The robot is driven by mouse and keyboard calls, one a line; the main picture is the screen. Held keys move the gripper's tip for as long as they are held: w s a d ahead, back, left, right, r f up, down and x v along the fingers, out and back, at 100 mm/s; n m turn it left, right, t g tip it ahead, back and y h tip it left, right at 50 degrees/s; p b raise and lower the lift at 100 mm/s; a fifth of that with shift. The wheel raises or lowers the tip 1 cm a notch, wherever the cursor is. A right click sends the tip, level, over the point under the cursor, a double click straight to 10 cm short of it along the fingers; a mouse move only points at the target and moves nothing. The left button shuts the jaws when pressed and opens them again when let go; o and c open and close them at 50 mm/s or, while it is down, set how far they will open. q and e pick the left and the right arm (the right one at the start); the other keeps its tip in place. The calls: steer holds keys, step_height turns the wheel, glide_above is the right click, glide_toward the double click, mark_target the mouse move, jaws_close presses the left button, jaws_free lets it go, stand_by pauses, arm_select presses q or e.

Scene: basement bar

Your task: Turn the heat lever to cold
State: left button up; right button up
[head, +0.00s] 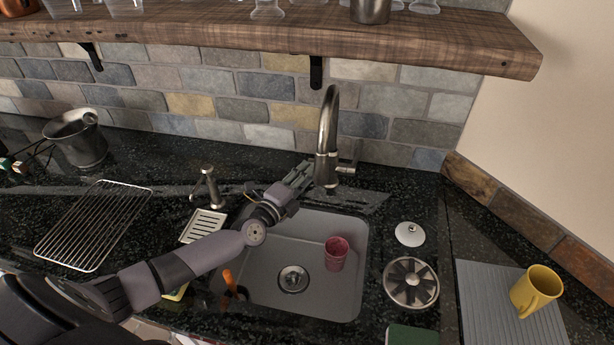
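The brushed-metal faucet (327,135) stands behind the sink, its spout curving forward over the basin. Its heat lever (347,163) sticks out to the right, low on the body. My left gripper (303,172) reaches over the sink's back-left rim, with its fingertips just left of the faucet and the lever on the faucet's far side from them. The fingers are small and seen from behind, so I cannot tell how far apart they are. No object shows in them. My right gripper is out of view.
The grey sink (262,295) holds a pink cup (336,253). A soap dispenser (209,187) stands left of the faucet. A wooden shelf (420,42) overhangs the back.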

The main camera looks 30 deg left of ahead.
arm_select(q)
steer(key=shift+w+d, duration=0.1)
steer(key=shift+w, duration=0.25)
steer(key=shift+c, duration=0.2)
